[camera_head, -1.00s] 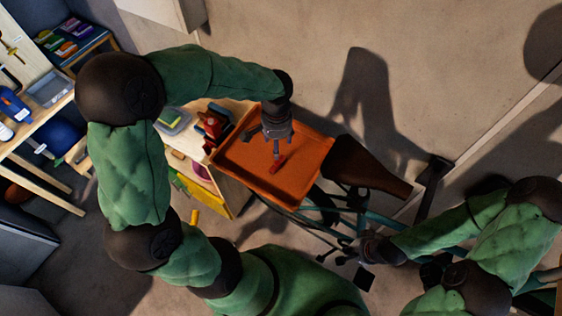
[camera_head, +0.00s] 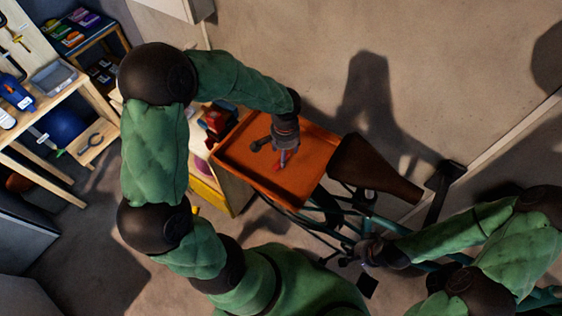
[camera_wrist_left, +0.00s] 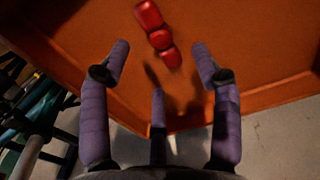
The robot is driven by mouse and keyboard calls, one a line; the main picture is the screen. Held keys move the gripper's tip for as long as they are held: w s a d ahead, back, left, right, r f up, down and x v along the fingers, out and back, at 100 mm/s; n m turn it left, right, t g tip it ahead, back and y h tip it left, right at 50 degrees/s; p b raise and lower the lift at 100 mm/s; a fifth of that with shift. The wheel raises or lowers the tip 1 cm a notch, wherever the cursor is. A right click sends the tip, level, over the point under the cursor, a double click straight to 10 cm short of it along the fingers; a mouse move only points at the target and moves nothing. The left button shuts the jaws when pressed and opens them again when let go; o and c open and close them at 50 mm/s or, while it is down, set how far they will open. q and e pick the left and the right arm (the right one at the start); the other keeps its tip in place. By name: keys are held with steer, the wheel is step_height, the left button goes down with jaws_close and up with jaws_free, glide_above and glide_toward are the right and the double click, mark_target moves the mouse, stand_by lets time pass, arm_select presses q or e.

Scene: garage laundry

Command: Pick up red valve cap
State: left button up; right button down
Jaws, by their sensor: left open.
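The red valve cap (camera_wrist_left: 157,34) shows in the left wrist view as a small red piece with rounded lobes, lying on the floor of an orange tray (camera_wrist_left: 60,40). In the head view the red cap (camera_head: 281,160) is partly hidden by my left gripper (camera_head: 283,154), which hangs over the tray (camera_head: 308,170). The left wrist view shows the left gripper (camera_wrist_left: 160,68) open and empty, its purple fingers spread; the cap lies beyond the fingertips. My right gripper (camera_head: 352,258) is in front of a bicycle, and its dark fingers blend with the bicycle parts.
A bicycle with a brown saddle (camera_head: 372,172) stands right of the tray. A wooden unit (camera_head: 228,185) is left of and below the tray. Shelves with tools and a blue ball (camera_head: 62,125) stand at the far left. Grey floor lies between.

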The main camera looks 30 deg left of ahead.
mark_target(275, 169)
arm_select(q)
step_height(275, 169, down, 4)
steer(key=shift+w, duration=0.15)
steer(key=c, duration=0.9)
steer(key=shift+r, duration=0.25)
steer(key=shift+r, duration=0.65)
steer(key=shift+s+a+r+p, duration=0.25)
steer(key=shift+s+a+r, duration=0.15)
steer(key=shift+s+r, duration=1.7)
steer(key=shift+s+a+r+p, duration=0.3)
steer(key=shift+s+r, duration=1.4)
steer(key=shift+s, duration=0.85)
steer(key=shift+s+a+r+p, duration=0.2)
steer(key=shift+s+a+r, duration=0.25)
steer(key=shift+s+r, duration=1.65)
